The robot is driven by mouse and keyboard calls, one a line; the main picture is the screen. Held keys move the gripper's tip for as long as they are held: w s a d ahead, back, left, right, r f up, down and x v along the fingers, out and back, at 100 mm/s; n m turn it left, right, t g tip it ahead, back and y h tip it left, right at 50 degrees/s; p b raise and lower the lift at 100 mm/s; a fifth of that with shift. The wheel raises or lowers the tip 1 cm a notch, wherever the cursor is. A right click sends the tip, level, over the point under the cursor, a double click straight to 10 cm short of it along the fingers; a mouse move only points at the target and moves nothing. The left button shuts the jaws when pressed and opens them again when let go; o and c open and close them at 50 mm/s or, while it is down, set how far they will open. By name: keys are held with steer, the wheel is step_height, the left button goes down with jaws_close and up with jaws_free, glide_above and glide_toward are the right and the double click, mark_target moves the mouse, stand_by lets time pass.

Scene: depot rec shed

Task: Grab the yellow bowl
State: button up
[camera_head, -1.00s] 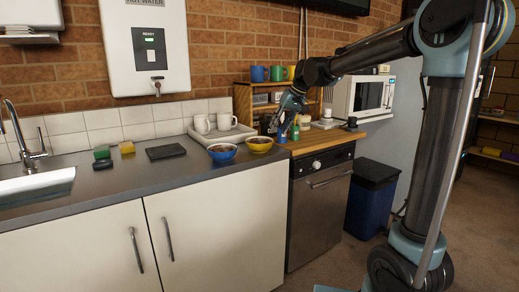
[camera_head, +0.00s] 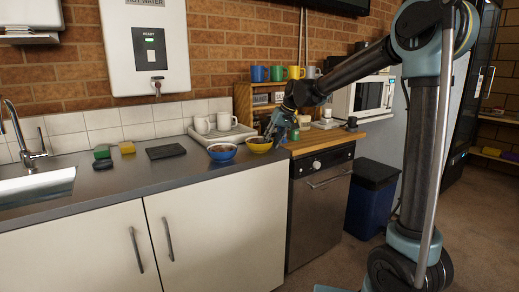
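The yellow bowl (camera_head: 257,147) stands upright on the dark counter near its right end, with brown contents inside. My gripper (camera_head: 273,138) reaches down from the right at the bowl's right rim. Its fingers overlap the rim in the picture. They are too small and dark to tell whether they touch or grip it. A blue bowl (camera_head: 222,155), also with brown contents, stands just left of the yellow one with a small gap.
Behind the bowls is a tray (camera_head: 240,131) with white mugs (camera_head: 202,125). A wooden shelf (camera_head: 243,105) with coloured mugs stands behind my gripper. A microwave (camera_head: 368,97) is at right. The counter front left of the blue bowl (camera_head: 150,182) is clear.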

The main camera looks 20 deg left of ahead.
jaws_close()
steer(key=shift+r, duration=0.1)
